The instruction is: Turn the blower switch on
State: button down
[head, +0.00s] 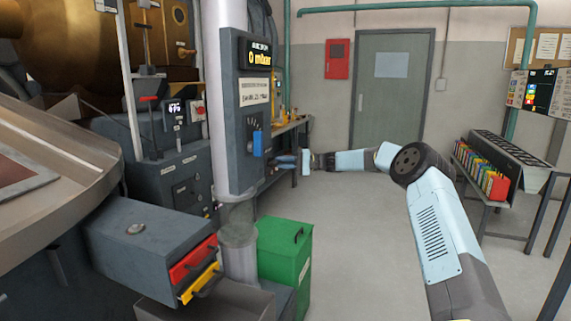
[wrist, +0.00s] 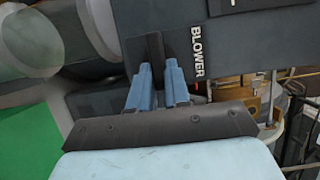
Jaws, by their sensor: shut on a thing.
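The blower switch (wrist: 155,48) is a dark, narrow lever on the grey panel, beside the white BLOWER label (wrist: 196,50) in the wrist view. My gripper (wrist: 158,74) has its two blue fingers on either side of the lever and is shut on it. In the head view my gripper (head: 283,160) reaches the lower right side of the tall grey control column (head: 227,120). The switch itself is too small and too covered to make out there. I cannot tell the switch's position.
A blue lever (head: 258,143) sits on the column above my gripper. A green bin (head: 285,252) and a grey box with red (head: 190,262) and yellow (head: 200,283) handles stand below. A workbench (head: 292,126) lies behind.

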jog(key=shift+a+r, duration=0.3)
jog(key=shift+a, duration=0.2)
jog(key=c, duration=1.2)
grip_release()
jog(key=shift+s, duration=0.1)
jog(key=shift+o, duration=0.6)
jog(key=shift+w+f, duration=0.2)
jog(key=shift+f, duration=0.15)
jog(key=shift+d, duration=0.1)
jog(key=d, duration=1.3)
jog(key=shift+w+d+f, duration=0.15)
jog(key=shift+w+d, duration=0.2)
jog(key=shift+d, duration=0.05)
